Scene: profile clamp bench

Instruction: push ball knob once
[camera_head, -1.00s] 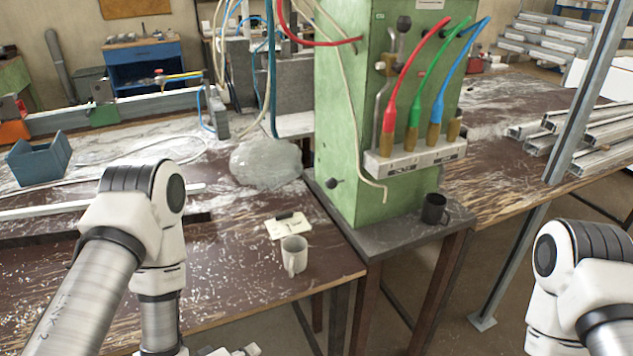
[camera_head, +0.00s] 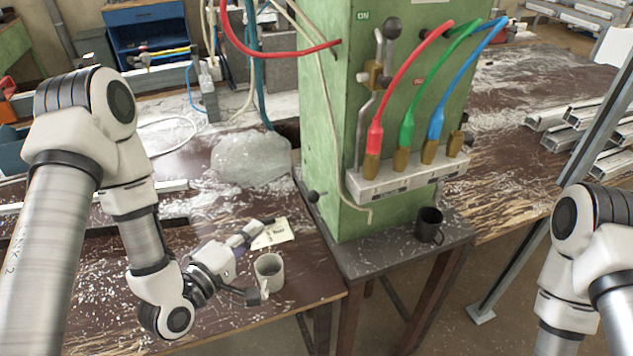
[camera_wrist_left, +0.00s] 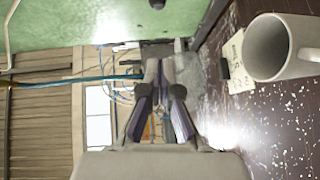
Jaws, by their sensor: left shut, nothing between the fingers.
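The ball knob (camera_head: 392,28) is a dark ball on a bent metal lever on the front of the green cabinet (camera_head: 335,130). A smaller dark knob (camera_head: 314,196) sticks out low on the cabinet's left side. My left gripper (camera_head: 256,232) is shut and empty, low over the left table, left of the cabinet and well below the lever. In the left wrist view its fingers (camera_wrist_left: 158,75) come together, with the green cabinet wall along the top. A dark round knob (camera_wrist_left: 157,4) shows at the top edge; I cannot tell which one. My right gripper is out of view.
A grey mug (camera_head: 269,272) stands close by my left gripper, with a paper note (camera_head: 272,234) behind it. A black mug (camera_head: 428,225) stands on the cabinet's base. Red, green and blue hoses (camera_head: 408,125) arch in front of the cabinet. A grey post (camera_head: 530,250) rises at right.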

